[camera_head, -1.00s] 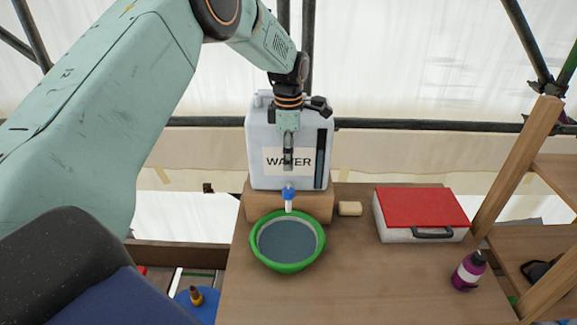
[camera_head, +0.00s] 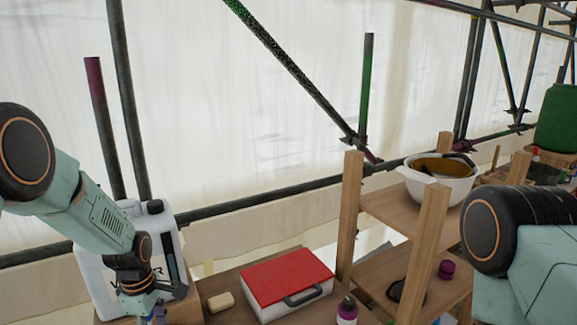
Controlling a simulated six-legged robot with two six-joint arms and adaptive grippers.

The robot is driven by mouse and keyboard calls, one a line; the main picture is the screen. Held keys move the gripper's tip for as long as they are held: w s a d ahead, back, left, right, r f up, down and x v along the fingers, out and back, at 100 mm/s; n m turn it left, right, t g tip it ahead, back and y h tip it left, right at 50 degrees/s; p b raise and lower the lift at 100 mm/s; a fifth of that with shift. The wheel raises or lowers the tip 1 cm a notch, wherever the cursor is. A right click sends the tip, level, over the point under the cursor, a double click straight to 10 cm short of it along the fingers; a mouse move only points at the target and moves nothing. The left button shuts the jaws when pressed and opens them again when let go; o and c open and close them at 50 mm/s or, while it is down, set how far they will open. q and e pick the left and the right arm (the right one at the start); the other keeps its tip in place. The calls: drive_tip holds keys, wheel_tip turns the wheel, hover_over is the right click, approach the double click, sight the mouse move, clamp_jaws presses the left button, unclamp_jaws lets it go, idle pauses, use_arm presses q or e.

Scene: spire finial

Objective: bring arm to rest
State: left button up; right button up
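My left arm comes in from the left, and my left gripper (camera_head: 142,302) hangs downward in front of the white water container (camera_head: 95,275) at the lower left. Its fingertips run into the bottom edge of the view, so I cannot tell whether it is open or shut. My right arm (camera_head: 510,260) shows at the lower right as a dark joint and a pale green link. Its gripper is out of view.
A red-lidded case (camera_head: 288,276), a sponge-like block (camera_head: 221,301) and a purple bottle (camera_head: 347,312) are on the wooden table. A wooden shelf (camera_head: 385,212) to the right holds a white bowl (camera_head: 440,182). Scaffold poles and pale sheeting stand behind.

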use_arm(q)
drive_tip(key=s+d+f+m, duration=0.2)
drive_tip(key=s+f+m, duration=0.2)
drive_tip(key=s, duration=0.4)
drive_tip(key=s+d+f+m, duration=0.3)
drive_tip(key=s+f+m, duration=0.1)
drive_tip(key=s, duration=0.4)
drive_tip(key=s+d+f+m, duration=0.2)
drive_tip(key=s+f+m, duration=0.25)
drive_tip(key=s, duration=0.45)
drive_tip(key=s+d+r+m, duration=0.1)
drive_tip(key=s+r+m, duration=0.3)
drive_tip(key=s, duration=0.6)
wheel_tip(320, 180, down, 26)
drive_tip(key=m+b, duration=0.1)
drive_tip(key=b, duration=2.4)
drive_tip(key=shift+w, duration=0.2)
drive_tip(key=shift+m, duration=0.25)
drive_tip(key=shift+c, duration=0.3)
